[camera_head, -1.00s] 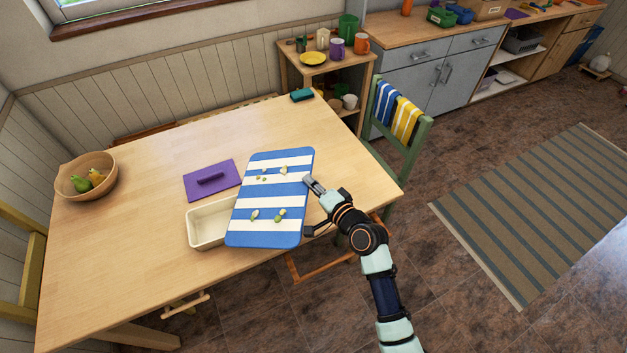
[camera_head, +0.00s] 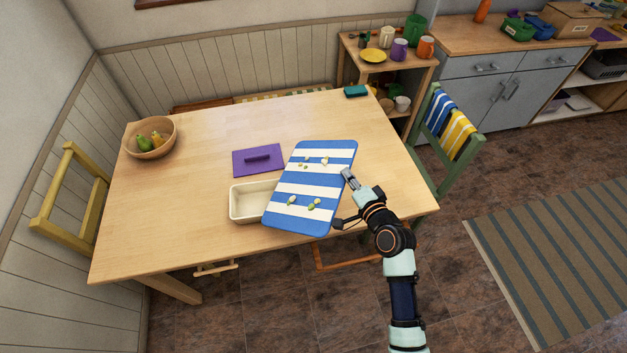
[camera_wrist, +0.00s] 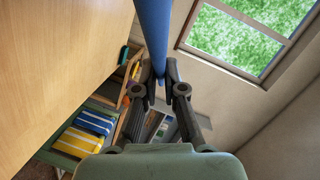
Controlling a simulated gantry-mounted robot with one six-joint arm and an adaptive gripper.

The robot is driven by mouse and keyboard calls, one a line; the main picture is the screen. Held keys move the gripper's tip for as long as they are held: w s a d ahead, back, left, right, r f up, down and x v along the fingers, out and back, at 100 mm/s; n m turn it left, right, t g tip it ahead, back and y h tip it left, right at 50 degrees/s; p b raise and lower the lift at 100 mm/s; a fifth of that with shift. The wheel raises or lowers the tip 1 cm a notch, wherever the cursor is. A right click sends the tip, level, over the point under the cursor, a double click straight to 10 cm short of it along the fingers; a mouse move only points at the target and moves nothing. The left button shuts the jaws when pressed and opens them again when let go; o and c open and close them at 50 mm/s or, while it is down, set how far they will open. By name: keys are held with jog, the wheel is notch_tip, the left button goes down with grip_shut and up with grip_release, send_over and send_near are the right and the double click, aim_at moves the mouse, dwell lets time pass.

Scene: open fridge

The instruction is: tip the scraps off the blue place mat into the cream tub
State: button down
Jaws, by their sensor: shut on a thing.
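The blue place mat (camera_head: 312,190) with white stripes is held by its right edge in my gripper (camera_head: 347,175). Several small pale green and yellowish scraps (camera_head: 314,204) lie on its upper face. The mat's left front part overlaps the right end of the open cream tub (camera_head: 247,203), whose visible inside looks empty. In the wrist view my gripper (camera_wrist: 159,80) is shut on the mat's blue edge (camera_wrist: 153,35), seen edge-on. The purple lid (camera_head: 258,160) with a handle lies flat on the table behind the tub.
The wooden table (camera_head: 180,215) is clear to the left of the tub. A fruit bowl (camera_head: 150,138) stands at its far left corner and a teal sponge (camera_head: 356,91) at the back edge. A green chair (camera_head: 446,130) with striped cloths stands close on the right.

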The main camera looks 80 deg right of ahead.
jog(key=shift+w+r+p, duration=0.15)
jog(key=shift+r+p, duration=0.4)
jog(key=shift+p, duration=0.25)
jog(key=shift+n+g, duration=0.4)
jog(key=shift+n, duration=0.5)
jog(key=r+p, duration=0.1)
jog(key=p, duration=0.1)
jog(key=w+r+p, duration=0.1)
jog(key=r+p, duration=0.1)
jog(key=p, duration=0.1)
jog(key=w+r+p, duration=0.1)
jog(key=p, duration=0.2)
jog(key=shift+w+a+r, duration=0.15)
jog(key=shift+w+a, duration=0.05)
jog(key=shift+a, duration=0.1)
jog(key=shift+w+r+y+p, duration=0.1)
jog(key=shift+y+p, duration=0.2)
jog(key=shift+p, duration=0.1)
